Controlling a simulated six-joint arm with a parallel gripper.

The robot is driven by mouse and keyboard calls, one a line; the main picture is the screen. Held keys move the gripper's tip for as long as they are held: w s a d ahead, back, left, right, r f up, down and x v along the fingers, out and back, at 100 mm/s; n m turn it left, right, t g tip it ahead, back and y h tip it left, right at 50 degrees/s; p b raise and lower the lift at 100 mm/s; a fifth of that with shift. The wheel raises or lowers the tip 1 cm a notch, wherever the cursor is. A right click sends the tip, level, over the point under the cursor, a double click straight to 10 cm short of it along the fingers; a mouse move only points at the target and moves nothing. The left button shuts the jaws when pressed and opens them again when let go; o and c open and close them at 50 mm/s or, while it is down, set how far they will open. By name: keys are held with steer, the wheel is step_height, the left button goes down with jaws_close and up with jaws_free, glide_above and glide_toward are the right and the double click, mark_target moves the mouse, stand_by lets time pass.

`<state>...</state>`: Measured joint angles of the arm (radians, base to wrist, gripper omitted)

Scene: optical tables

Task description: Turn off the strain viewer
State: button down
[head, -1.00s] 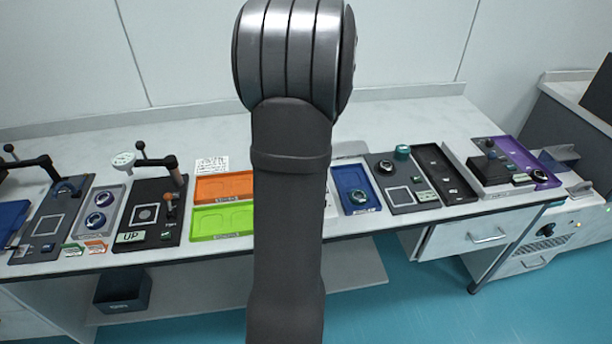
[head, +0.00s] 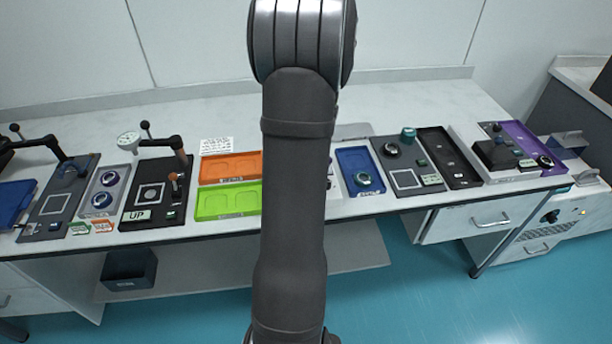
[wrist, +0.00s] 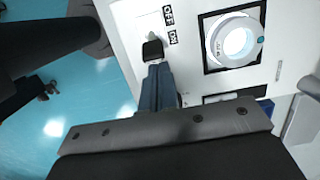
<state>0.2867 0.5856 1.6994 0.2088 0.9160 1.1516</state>
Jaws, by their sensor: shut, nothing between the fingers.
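In the wrist view, a white panel carries a round lit window (wrist: 237,42) in a dark square frame, which looks like the strain viewer. Small ON and OFF labels (wrist: 171,27) sit left of the window. A pale switch part (wrist: 153,37) shows beside the labels, partly hidden by my fingertips. My gripper (wrist: 153,51) is shut and empty, with its dark tip right at this switch part. I cannot tell whether they touch, or which way the switch is set. In the head view my arm hides the gripper and most of the white device (head: 334,207).
A blue tray (head: 347,157) with a round part stands right of my arm, beside a dark plate (head: 383,173). Orange (head: 213,180) and green (head: 213,214) trays lie to its left. A drawer (head: 460,222) is below the bench at right.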

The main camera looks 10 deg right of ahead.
steer(key=shift+a+r+h, duration=0.25)
steer(key=shift+a+h, duration=0.1)
steer(key=shift+h, duration=0.35)
steer(key=shift+a+r+h, duration=0.25)
steer(key=shift+a+h, duration=0.35)
steer(key=shift+h, duration=0.5)
steer(key=a+h, duration=0.1)
steer(key=h, duration=0.2)
steer(key=a+h, duration=0.1)
steer(key=h, duration=0.1)
steer(key=shift+a+r, duration=0.25)
steer(key=shift+a, duration=0.1)
steer(key=shift+d, duration=0.1)
steer(key=shift+r, duration=0.15)
steer(key=shift+r, duration=0.7)
steer(key=a+r, duration=0.6)
steer(key=a, duration=0.1)
steer(key=shift+a+r, duration=0.25)
steer(key=shift+a, duration=0.05)
